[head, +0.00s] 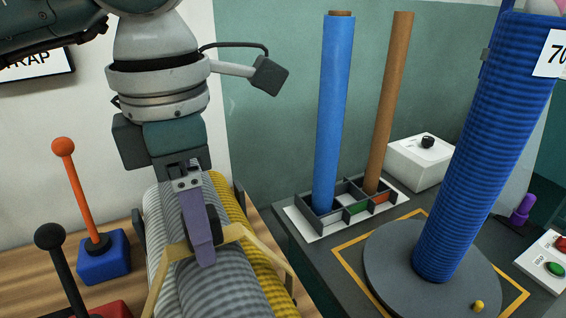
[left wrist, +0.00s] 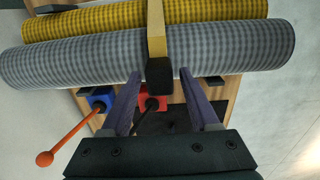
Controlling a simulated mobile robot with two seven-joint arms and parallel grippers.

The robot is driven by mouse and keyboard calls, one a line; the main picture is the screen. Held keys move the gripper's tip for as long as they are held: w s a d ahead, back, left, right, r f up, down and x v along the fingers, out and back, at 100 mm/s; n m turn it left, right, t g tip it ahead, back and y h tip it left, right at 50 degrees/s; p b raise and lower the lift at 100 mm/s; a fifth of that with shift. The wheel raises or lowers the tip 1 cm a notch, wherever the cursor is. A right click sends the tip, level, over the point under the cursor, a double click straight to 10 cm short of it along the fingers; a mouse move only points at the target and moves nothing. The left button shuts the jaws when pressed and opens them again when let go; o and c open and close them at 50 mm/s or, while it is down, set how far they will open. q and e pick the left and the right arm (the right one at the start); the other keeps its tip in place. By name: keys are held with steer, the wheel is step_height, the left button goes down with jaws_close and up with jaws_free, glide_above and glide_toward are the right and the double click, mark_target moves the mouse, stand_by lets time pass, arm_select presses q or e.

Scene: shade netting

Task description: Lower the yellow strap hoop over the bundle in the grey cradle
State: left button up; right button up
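The yellow strap hoop (head: 265,249) spans the top of the bundle, with a side reaching down at left and right; its lower ends are out of view. A black grip block (left wrist: 160,74) sits on the strap. The bundle is of grey checked rolls (head: 222,290) and a yellow roll (head: 262,285), lying side by side. Only small dark parts of the cradle (head: 138,226) show beside the rolls. My left gripper (head: 203,255) points down at the grip block. In the left wrist view, its purple fingers (left wrist: 159,76) stand apart on either side of the block, with gaps showing. My right gripper is out of view.
Left of the bundle stand an orange lever on a blue base (head: 102,255) and a black lever (head: 62,262). At right, a dark bench holds a divided tray (head: 345,207) with upright rolls and a round turntable (head: 390,275) bearing a tall blue roll (head: 480,140).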

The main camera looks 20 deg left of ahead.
arm_select(q)
steer(key=shift+o, duration=0.6)
